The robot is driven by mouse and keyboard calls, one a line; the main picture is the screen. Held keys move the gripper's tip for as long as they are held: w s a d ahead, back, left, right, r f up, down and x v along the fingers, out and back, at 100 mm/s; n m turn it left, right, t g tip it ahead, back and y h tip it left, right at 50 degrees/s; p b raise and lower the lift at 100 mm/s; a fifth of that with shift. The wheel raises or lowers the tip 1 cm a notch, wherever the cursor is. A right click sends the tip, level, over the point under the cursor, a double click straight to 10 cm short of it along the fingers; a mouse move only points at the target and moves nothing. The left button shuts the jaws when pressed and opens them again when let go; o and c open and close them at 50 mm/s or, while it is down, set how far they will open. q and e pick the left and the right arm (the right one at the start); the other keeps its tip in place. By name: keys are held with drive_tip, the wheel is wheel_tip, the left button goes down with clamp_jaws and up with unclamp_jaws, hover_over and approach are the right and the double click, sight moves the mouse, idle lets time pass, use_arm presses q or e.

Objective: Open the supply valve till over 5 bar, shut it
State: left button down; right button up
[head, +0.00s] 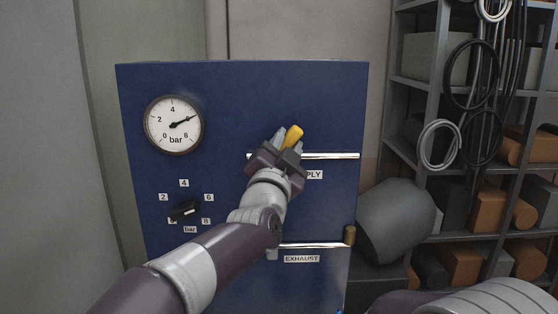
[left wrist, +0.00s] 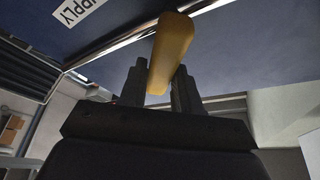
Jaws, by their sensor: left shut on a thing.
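A blue panel (head: 225,90) carries a round gauge (head: 173,125); its needle points up and right, covering about where 6 bar lies. My left gripper (head: 287,142) is shut on the yellow handle (head: 294,134) of the supply valve, on the upper pipe (head: 335,156). The handle is tilted to the upper right in the head view. In the left wrist view the yellow handle (left wrist: 171,50) stands between the fingers. The valve body is hidden behind the gripper, and the SUPPLY label (head: 315,175) is partly covered. My right gripper is out of view.
A black knob (head: 184,211) sits among bar numbers at lower left. A grey rounded object (head: 395,222) and a loaded shelf (head: 440,165) stand at right.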

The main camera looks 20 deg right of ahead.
use_arm(q)
drive_tip(key=shift+w+a+r+n+t+y, duration=0.15)
drive_tip(key=shift+a+n+t+y, duration=0.5)
drive_tip(key=shift+n, duration=1.2)
drive_tip(key=shift+w+a+n+t+y, duration=0.2)
drive_tip(key=shift+n+t+y, duration=0.2)
drive_tip(key=shift+n+y, duration=1)
drive_tip(key=shift+w+a+r+n+t+y, duration=0.1)
drive_tip(key=shift+a+n+t+y, duration=0.35)
drive_tip(key=shift+n, duration=1.8)
drive_tip(key=c, duration=0.9)
unclamp_jaws()
drive_tip(key=shift+a, duration=0.1)
drive_tip(key=shift+r, duration=0.1)
drive_tip(key=shift+s+b, duration=0.15)
drive_tip(key=shift+b, duration=0.15)
